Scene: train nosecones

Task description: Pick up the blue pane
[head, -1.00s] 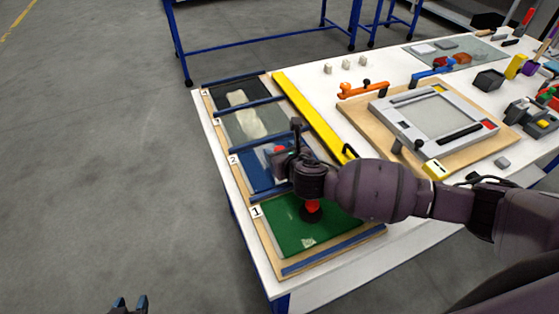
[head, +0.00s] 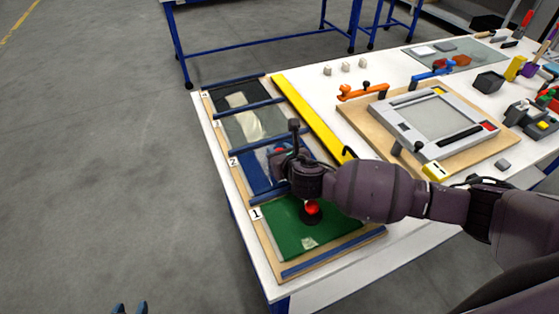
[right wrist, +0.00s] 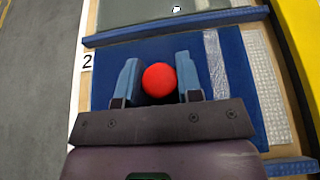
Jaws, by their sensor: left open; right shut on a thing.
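The blue pane (head: 255,172) lies in the rack slot marked 2, on the left part of the table. It also shows in the right wrist view (right wrist: 110,68), with a pale reflection on it. Its red knob (right wrist: 158,80) is between the two fingers of my right gripper (right wrist: 158,82), which is shut on it. In the head view my right gripper (head: 280,158) covers the right part of the pane. The pane appears to lie flat in its slot. My left gripper (head: 130,308) is open, low at the bottom edge, away from the table.
A green pane (head: 290,235) with a red knob lies in slot 1, in front. Dark panes (head: 245,125) lie in the slots behind. A yellow bar (head: 312,118) runs along the rack's right side. A grey frame (head: 440,115) on a wooden board stands further right.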

